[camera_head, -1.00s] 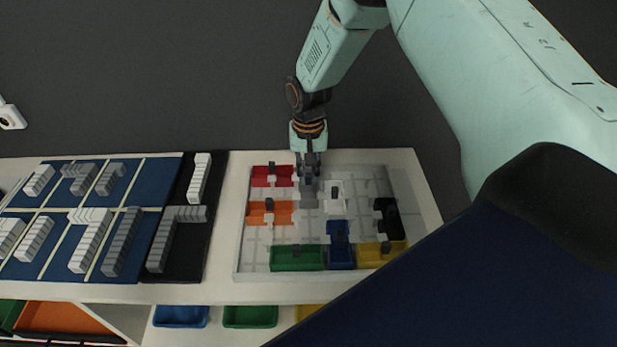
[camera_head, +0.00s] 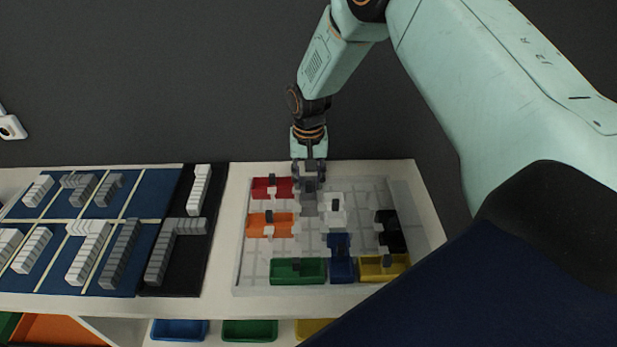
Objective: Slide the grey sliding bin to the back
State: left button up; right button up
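The grey sliding bin (camera_head: 309,204) sits in the white tray (camera_head: 240,277), in the back row between the red bin (camera_head: 261,189) and the white bin (camera_head: 336,217). It blends with the grey tray floor, and its back part is hidden by my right gripper. My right gripper (camera_head: 309,181) points down over the back end of the grey bin, its fingers spread apart around the bin's handle. I cannot tell whether the fingers touch it. My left gripper is not in view.
An orange bin (camera_head: 262,230), green bin (camera_head: 298,277), blue bin (camera_head: 342,268), yellow bin (camera_head: 377,272) and black bin (camera_head: 391,240) share the tray. Bare tray floor lies in front of the grey bin. Blue and black panels with stepped blocks lie left.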

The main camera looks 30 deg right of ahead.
aim_at(308, 182)
notch_tip(308, 182, up, 12)
dwell(0.6)
jog(key=shift+s+a+f, duration=0.1)
dwell(0.5)
